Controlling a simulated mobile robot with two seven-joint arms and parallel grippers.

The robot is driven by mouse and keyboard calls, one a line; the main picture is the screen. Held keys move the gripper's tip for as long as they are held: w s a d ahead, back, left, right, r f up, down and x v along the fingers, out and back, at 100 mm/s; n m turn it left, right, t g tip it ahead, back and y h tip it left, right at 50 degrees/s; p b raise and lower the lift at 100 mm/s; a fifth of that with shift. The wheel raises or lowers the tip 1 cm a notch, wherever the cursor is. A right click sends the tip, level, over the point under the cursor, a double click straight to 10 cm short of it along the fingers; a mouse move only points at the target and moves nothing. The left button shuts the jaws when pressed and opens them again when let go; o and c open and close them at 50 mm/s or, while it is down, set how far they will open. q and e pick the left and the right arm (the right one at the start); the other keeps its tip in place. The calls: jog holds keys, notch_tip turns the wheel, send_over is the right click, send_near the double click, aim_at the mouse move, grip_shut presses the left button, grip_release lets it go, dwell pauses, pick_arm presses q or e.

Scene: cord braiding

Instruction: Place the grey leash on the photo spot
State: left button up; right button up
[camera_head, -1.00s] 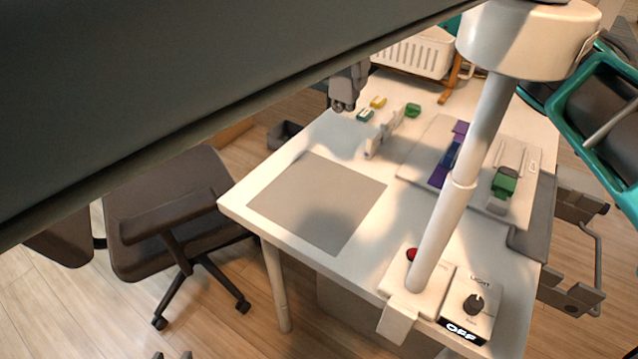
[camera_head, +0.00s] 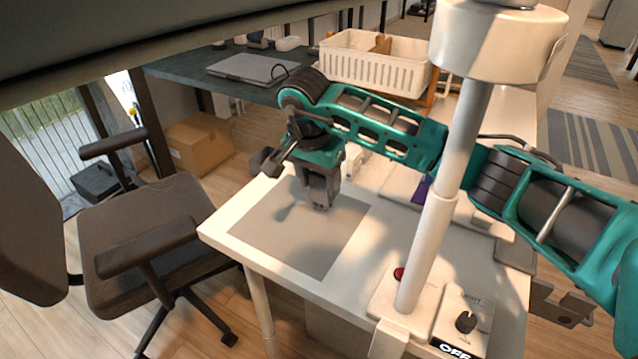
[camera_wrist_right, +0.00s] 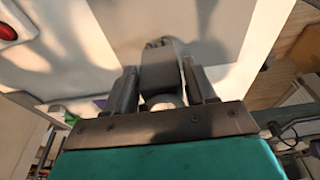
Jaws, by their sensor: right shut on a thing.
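The photo spot, a flat grey square (camera_head: 290,240), lies on the left part of the white table. My right gripper (camera_head: 319,205) points down over its far right part. In the right wrist view its two fingers (camera_wrist_right: 162,88) are shut on a grey, curled thing, which I take to be the grey leash (camera_wrist_right: 158,68). The grey square also shows beyond it in that view (camera_wrist_right: 225,30). In the head view the leash can hardly be told from the dark fingers. I cannot tell whether it touches the square. My left gripper is not in view.
A white lamp post (camera_head: 437,230) stands at the table's front, beside a switch box (camera_head: 466,318) marked OFF. A white basket (camera_head: 372,65) stands at the back. My right arm hides much of the table's middle. The table's front left is clear.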

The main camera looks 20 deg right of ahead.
jog(key=shift+f, duration=0.55)
jog(key=shift+f, duration=0.15)
jog(key=o, duration=1)
jog(key=shift+o, duration=0.2)
jog(key=v, duration=1.2)
jog(key=shift+p, duration=0.45)
